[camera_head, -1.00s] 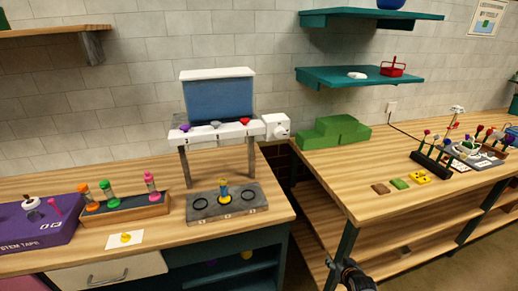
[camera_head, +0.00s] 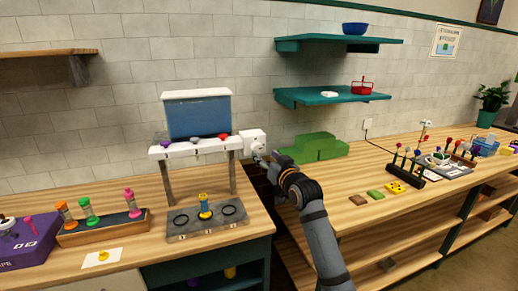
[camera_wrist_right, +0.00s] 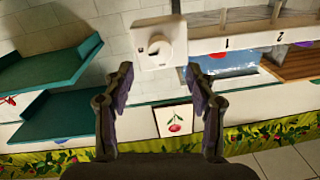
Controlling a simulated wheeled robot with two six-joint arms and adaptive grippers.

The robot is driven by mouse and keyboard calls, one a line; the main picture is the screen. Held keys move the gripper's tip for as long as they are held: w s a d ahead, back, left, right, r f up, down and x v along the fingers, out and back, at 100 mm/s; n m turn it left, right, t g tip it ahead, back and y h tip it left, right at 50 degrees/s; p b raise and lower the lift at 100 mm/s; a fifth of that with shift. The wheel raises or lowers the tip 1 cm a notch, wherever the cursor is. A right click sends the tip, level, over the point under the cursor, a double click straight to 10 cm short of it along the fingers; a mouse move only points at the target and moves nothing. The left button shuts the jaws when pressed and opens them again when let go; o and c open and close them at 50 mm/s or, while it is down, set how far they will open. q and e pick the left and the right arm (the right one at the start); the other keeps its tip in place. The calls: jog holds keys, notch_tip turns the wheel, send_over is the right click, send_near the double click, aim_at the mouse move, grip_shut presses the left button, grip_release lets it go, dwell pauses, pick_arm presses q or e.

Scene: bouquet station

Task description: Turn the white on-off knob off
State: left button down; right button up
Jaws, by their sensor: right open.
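The white on-off knob (camera_wrist_right: 161,47) is a round dial on the face of a white box (camera_head: 250,138) at the right end of the white dispenser rail. In the right wrist view it sits just beyond my fingertips, between them and slightly above. My right gripper (camera_wrist_right: 159,74) is open and empty, with a dark finger on each side. In the head view my right gripper (camera_head: 262,160) reaches up to the box and partly covers its lower front. I cannot tell whether a finger touches the knob. My left gripper is out of view.
The dispenser has a blue tank (camera_head: 198,116) and stands over a grey base (camera_head: 180,231) with a yellow-and-blue cylinder. Green blocks (camera_head: 318,146) lie right of my gripper. Teal shelves (camera_head: 320,96) hang above. A gap separates the two wooden tables.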

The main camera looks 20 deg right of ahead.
aim_at(258, 149)
jog(key=w, duration=0.3)
jog(key=w+p, duration=0.1)
jog(key=w, duration=0.1)
jog(key=shift+w+a, duration=0.2)
jog(key=shift+a, duration=0.1)
jog(key=shift+c, duration=0.4)
jog(key=c, duration=1.1)
